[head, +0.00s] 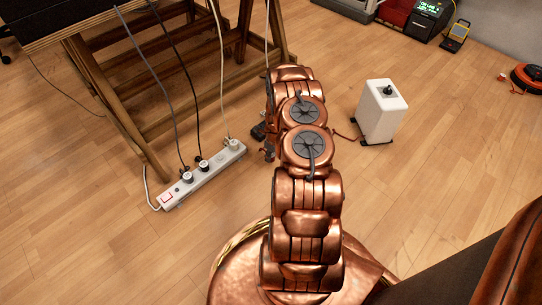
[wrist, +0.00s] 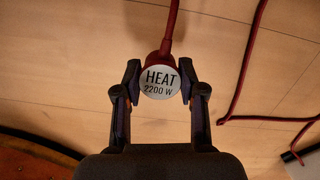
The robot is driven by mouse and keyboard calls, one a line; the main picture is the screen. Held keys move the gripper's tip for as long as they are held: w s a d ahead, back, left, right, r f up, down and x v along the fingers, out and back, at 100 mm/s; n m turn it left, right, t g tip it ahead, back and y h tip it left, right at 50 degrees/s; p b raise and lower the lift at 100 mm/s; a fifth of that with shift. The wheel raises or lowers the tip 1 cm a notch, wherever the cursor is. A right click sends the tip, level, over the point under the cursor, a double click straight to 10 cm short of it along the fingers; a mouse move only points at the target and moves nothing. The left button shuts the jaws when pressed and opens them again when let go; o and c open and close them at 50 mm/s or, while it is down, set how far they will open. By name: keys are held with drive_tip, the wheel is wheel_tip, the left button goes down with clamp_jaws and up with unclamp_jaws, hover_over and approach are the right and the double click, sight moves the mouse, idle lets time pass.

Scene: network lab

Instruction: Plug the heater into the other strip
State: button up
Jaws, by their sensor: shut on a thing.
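In the head view my gripper (head: 262,137) is mostly hidden behind my arm, just right of the power strip. The white heater (head: 382,112), a box with a dark knob on top, stands to the right. The white strip (head: 212,172) lies on the floor with a red switch and several plugs in it.
A wooden trestle table (head: 150,90) stands behind the strip, with grey, black and white cables hanging down to the strip. The red cord (wrist: 246,65) loops over the floor in the wrist view. An orange cable reel (head: 527,78) lies far right.

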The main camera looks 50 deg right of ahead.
drive_tip(key=s+a, duration=0.1)
drive_tip(key=s+p, duration=0.1)
drive_tip(key=s+a+p, duration=0.1)
drive_tip(key=s, duration=0.1)
drive_tip(key=shift+a+r, duration=0.2)
drive_tip(key=shift+a, duration=0.1)
drive_tip(key=shift+s+a+f, duration=0.1)
drive_tip(key=shift+s+f, duration=0.05)
drive_tip(key=shift+s, duration=0.2)
drive_tip(key=shift+s+a+r, duration=0.15)
drive_tip(key=shift+s+a, duration=0.7)
drive_tip(key=shift+s, duration=0.65)
drive_tip(key=shift+s+a+r, duration=0.15)
drive_tip(key=shift+s+a, duration=0.65)
drive_tip(key=shift+s, duration=0.65)
drive_tip(key=shift+s+a+r, duration=0.15)
drive_tip(key=shift+s+a, duration=0.7)
drive_tip(key=shift+s, duration=0.65)
